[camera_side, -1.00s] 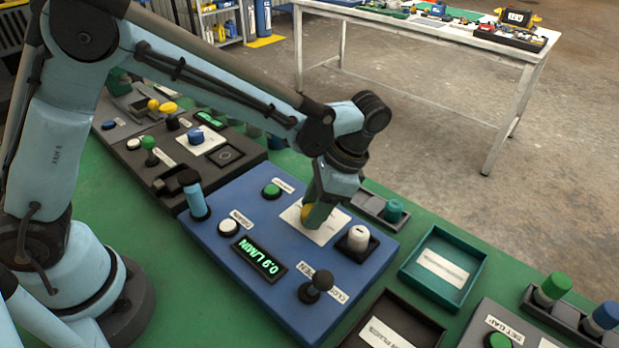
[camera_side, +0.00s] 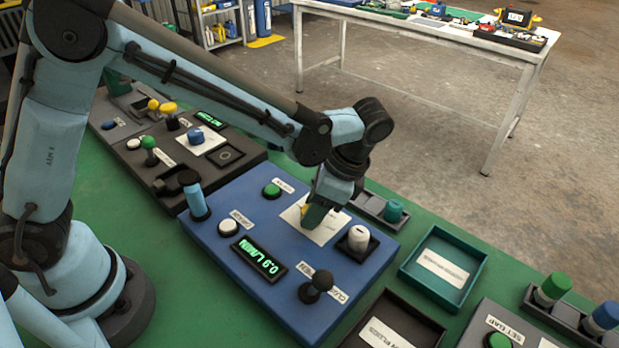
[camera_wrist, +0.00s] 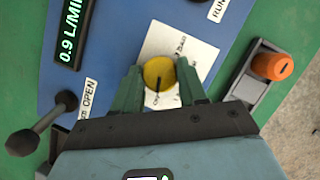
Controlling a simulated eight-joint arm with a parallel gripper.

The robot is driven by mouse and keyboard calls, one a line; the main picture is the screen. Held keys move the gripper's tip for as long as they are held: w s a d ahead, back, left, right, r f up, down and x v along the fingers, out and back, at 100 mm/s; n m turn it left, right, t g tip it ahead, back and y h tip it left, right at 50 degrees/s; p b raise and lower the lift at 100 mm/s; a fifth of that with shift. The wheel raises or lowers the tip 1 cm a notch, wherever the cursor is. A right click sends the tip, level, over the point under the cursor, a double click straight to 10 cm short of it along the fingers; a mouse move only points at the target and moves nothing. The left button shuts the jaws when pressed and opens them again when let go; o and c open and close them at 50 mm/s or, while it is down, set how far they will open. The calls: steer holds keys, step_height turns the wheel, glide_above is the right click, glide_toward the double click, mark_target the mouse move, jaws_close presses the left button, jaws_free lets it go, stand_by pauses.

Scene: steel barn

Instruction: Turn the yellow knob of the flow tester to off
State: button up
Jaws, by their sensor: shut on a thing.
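The yellow knob (camera_wrist: 158,73) is a round cap with a dark pointer line, on a white plate (camera_wrist: 187,46) with small markings too blurred to read. In the wrist view it sits between the two green fingers of my gripper (camera_wrist: 160,83), which is shut on it. In the side view my gripper (camera_side: 314,215) comes down over the plate, and only a sliver of the knob (camera_side: 304,209) shows beside a finger. The flow tester (camera_side: 230,262) is a blue box. Its display (camera_side: 259,258) reads 0.9 L/MIN in green.
On the tester stand a black-knobbed lever (camera_side: 317,282), a white button (camera_side: 229,227), a green button (camera_side: 271,190) and a white cylinder (camera_side: 358,238). An orange cap (camera_wrist: 272,66) lies in a grey tray beside it. A teal tray (camera_side: 445,266) stands to the right.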

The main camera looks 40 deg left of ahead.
steer(key=o, duration=1.1)
steer(key=shift+c, duration=0.2)
steer(key=v, duration=1.2)
steer(key=s+a+n+t+h, duration=0.1)
steer(key=s+a+n+t, duration=0.1)
steer(key=a, duration=0.3)
steer(key=s+a+f+n+t+h, duration=0.1)
steer(key=s+a+n+t, duration=0.2)
steer(key=a+n+t, duration=0.1)
steer(key=s+a+n+t+h, duration=0.1)
steer(key=s+a+n+t, duration=0.2)
steer(key=a+n, duration=0.2)
steer(key=a, duration=0.3)
steer(key=shift+s+f+t+h, duration=0.2)
steer(key=shift+t+h, duration=0.1)
